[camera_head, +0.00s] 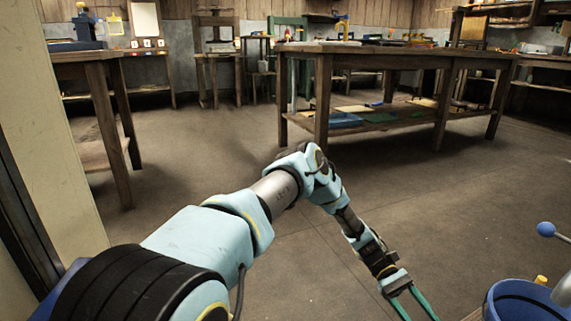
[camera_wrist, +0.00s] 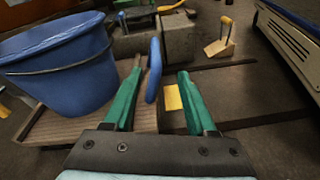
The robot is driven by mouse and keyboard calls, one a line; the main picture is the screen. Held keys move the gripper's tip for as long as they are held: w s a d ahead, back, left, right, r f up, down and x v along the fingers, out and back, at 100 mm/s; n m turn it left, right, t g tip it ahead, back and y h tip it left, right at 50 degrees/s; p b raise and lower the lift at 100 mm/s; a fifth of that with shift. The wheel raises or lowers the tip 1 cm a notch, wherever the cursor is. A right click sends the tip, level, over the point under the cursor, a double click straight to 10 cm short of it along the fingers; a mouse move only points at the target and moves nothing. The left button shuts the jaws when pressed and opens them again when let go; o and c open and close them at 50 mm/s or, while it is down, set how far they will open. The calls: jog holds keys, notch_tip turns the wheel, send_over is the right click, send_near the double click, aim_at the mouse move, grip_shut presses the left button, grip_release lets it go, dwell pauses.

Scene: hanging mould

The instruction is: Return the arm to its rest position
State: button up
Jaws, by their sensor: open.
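My arm reaches forward and right from the lower left of the head view, bent at its elbow and angled down. My gripper (camera_head: 412,303) is at the bottom right of that view, its green fingers running out of the frame. In the wrist view my gripper (camera_wrist: 161,74) has its two green fingers apart. A blue, flat oval piece (camera_wrist: 153,70) shows between the fingers, nearer the left one. I cannot tell how far beyond the fingers it is, and no grip on it shows.
A blue bucket (camera_wrist: 60,65) stands left of the fingers on a slatted wooden surface (camera_wrist: 85,130); it also shows in the head view (camera_head: 520,302). A blue ball knob (camera_head: 546,229) rises beside it. A workbench (camera_head: 395,50) stands ahead. The floor (camera_head: 220,140) between is clear.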

jog(key=w+a+r+m+t+y+p, duration=0.1)
jog(key=w+a+r+t+p, duration=0.15)
jog(key=w+a+r, duration=0.4)
jog(key=w+a+r+t+y+p, duration=0.1)
jog(key=w+a+r+t, duration=0.25)
jog(key=a+r, duration=0.5)
jog(key=w+a+r+m+t+y+p, duration=0.1)
jog(key=w+a+r+t+p, duration=0.1)
jog(key=w+a+r+t, duration=0.35)
jog(key=s+a+r+t+y+p, duration=0.1)
jog(key=s+a+r+t+p, duration=0.2)
jog(key=a+r, duration=0.7)
jog(key=s+a+r+t+p, duration=0.3)
jog(key=a+r, duration=0.4)
jog(key=a, duration=0.5)
jog(key=w+d+p+v, duration=0.1)
jog(key=w+p+v, duration=0.2)
jog(key=p+v, duration=1.5)
jog(key=w+d+r+p+v, duration=0.1)
jog(key=w+p+v, duration=0.3)
jog(key=p+v, duration=1.4)
jog(key=shift+w+r+g+p, duration=0.35)
jog(key=shift+w+r+p, duration=0.05)
jog(key=shift+r, duration=0.1)
jog(key=shift+a, duration=0.1)
jog(key=shift+c, duration=0.6)
